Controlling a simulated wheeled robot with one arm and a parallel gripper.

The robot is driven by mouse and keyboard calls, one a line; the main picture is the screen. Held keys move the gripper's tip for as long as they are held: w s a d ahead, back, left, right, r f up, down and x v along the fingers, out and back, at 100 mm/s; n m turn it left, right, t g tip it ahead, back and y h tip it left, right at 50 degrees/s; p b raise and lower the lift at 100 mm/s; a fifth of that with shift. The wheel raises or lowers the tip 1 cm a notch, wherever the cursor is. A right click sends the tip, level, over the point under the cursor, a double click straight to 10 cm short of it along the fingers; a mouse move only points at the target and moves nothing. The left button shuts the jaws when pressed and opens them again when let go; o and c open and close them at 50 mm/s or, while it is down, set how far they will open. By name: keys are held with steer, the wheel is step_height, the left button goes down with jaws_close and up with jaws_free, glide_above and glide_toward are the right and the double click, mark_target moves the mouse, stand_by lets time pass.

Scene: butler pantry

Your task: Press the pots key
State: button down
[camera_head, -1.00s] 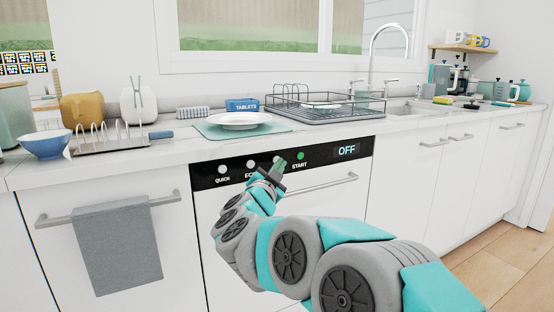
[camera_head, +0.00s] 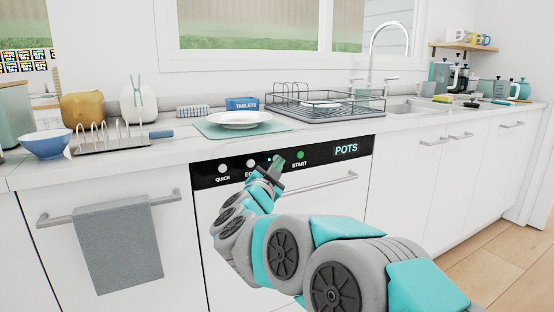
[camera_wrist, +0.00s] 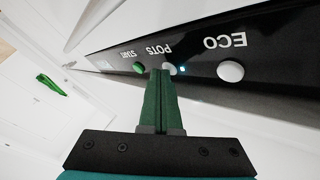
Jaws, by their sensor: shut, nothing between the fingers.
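The dishwasher's black control strip (camera_head: 320,156) carries a row of round keys, and its display (camera_head: 346,149) reads POTS. In the wrist view the pale pots key (camera_wrist: 170,68) sits under its POTS label, with a small lit light beside it. My gripper (camera_head: 278,162) is shut and empty, its green fingertips at the pots key and hiding it in the head view. In the wrist view the fingertips (camera_wrist: 160,72) overlap the key's edge; I cannot tell whether they still touch it. The white eco key (camera_wrist: 231,71) and green start key (camera_wrist: 139,67) flank it.
The dishwasher handle (camera_head: 322,185) runs just below the strip. The counter above holds a plate (camera_head: 239,118) on a mat and a wire dish rack (camera_head: 325,109). A grey towel (camera_head: 118,247) hangs at left. The space before the right cabinets is clear.

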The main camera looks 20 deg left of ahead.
stand_by(0.4)
steer(key=shift+s+d, duration=0.5)
steer(key=shift+d, duration=0.1)
steer(key=s+d, duration=0.3)
steer(key=shift+s+d+b, duration=0.15)
steer(key=shift+d+b, duration=0.15)
steer(key=shift+d, duration=0.1)
stand_by(0.9)
